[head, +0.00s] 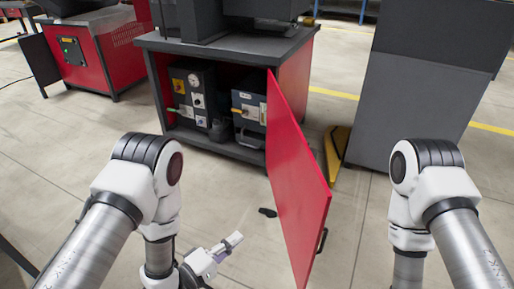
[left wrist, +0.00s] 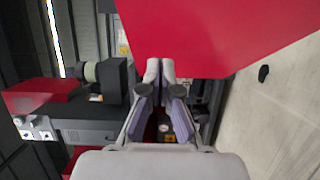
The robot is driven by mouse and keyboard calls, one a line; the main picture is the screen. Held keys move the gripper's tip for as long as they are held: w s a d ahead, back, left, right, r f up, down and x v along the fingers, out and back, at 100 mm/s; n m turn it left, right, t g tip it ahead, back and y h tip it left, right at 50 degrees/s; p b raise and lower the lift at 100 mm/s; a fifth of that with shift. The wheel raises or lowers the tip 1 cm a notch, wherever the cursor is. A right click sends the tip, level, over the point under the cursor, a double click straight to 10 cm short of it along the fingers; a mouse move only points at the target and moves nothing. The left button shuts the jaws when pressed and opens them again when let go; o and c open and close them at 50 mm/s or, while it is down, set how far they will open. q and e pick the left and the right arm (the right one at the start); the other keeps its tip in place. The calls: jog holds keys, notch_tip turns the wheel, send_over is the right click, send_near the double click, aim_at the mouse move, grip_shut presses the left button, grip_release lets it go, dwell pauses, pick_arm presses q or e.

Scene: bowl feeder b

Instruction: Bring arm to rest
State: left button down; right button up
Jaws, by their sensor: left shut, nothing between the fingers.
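My left gripper (head: 232,241) is low in the head view, to the left of the open red cabinet door (head: 292,165) and apart from it in the picture. Its fingers are together with nothing between them; the fingertips meet in the left wrist view (left wrist: 160,68). There the red door (left wrist: 215,35) fills the upper part behind the fingertips. My right arm (head: 432,190) hangs down at the right of the head view. Its gripper is out of the picture.
The red cabinet (head: 293,75) stands open, with control boxes (head: 195,90) inside. The door swings out toward me, its handle (head: 322,240) on the right side. A grey cabinet (head: 410,110) stands at right, a red machine (head: 85,60) at left.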

pick_arm(q)
jog(key=s+a+f+m+g+y, duration=0.1)
jog(key=s+a+f+g+y, duration=0.55)
jog(key=a+f, duration=0.65)
jog(key=s+a+f+m+g+y, duration=0.2)
jog(key=s+a+m+g+y, duration=0.15)
jog(key=s, duration=0.45)
jog(key=s+a+f+m+g+y, duration=0.2)
jog(key=s+m+g, duration=0.15)
jog(key=s, duration=0.45)
notch_tip(320, 180, up, 19)
jog(key=m+p, duration=0.1)
jog(key=p, duration=1.8)
jog(key=shift+r, duration=0.15)
jog(key=shift+w+d+t, duration=0.1)
jog(key=shift+t, duration=0.15)
